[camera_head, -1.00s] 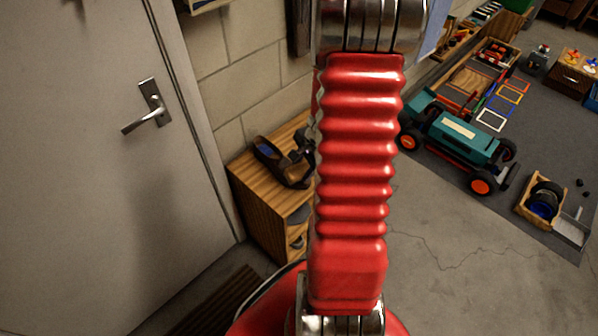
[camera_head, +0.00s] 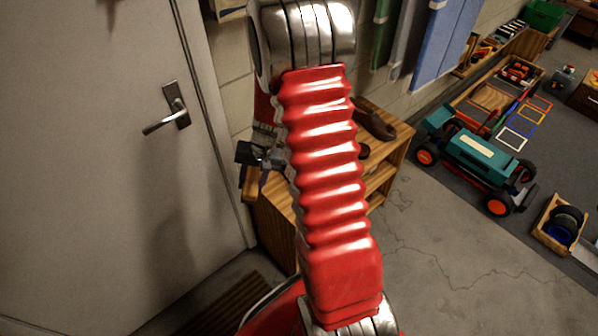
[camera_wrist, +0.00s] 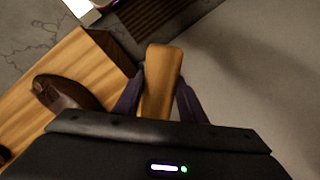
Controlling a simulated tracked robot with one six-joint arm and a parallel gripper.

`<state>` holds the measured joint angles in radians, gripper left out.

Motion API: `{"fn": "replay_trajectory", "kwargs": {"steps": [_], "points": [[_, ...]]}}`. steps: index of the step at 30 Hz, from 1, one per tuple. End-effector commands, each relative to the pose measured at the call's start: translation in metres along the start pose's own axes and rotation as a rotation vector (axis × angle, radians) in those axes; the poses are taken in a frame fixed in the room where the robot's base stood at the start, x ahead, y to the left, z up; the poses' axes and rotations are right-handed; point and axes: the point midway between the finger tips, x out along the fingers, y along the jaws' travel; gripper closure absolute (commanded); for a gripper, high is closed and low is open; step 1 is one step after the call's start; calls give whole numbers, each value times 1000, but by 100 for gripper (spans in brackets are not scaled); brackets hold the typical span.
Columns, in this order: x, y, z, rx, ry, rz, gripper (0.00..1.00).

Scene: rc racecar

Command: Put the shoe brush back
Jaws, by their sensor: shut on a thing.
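The shoe brush, a tan wooden block, is between the two dark fingers of my gripper (camera_wrist: 160,95). The brush (camera_wrist: 164,66) points away from the wrist, past the left end of the wooden shoe cabinet (camera_wrist: 62,78). Its bristles cannot be made out. In the head view my gripper (camera_head: 256,156) is left of my red arm, with the brush (camera_head: 250,186) hanging below it near the cabinet's (camera_head: 400,138) left end. A brown shoe (camera_head: 376,124) lies on the cabinet top and also shows in the wrist view (camera_wrist: 62,92). My arm hides the middle of the cabinet.
A grey door (camera_head: 90,160) with a lever handle is at the left. A dark slatted mat (camera_head: 225,305) lies on the floor. A teal car (camera_head: 475,160) with orange wheels stands at the right, near a wooden crate (camera_head: 548,238). The concrete floor between is clear.

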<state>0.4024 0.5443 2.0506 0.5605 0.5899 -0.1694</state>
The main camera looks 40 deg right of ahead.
Motion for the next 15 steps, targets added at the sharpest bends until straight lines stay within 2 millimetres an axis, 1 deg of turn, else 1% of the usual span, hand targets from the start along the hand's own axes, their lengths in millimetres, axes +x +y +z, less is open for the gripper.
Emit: {"fn": "replay_trajectory", "kwargs": {"steps": [1, 3, 6, 9, 12, 15], "points": [[6, -17, 6, -84, -25, 5, 81], [14, -37, 14, -202, -62, 13, 81], [24, -64, 28, -367, -113, 23, 81], [32, -85, 41, -507, -158, 32, 81], [38, -99, 51, -607, -190, 39, 81], [40, -106, 56, -657, -208, 42, 81]]}}
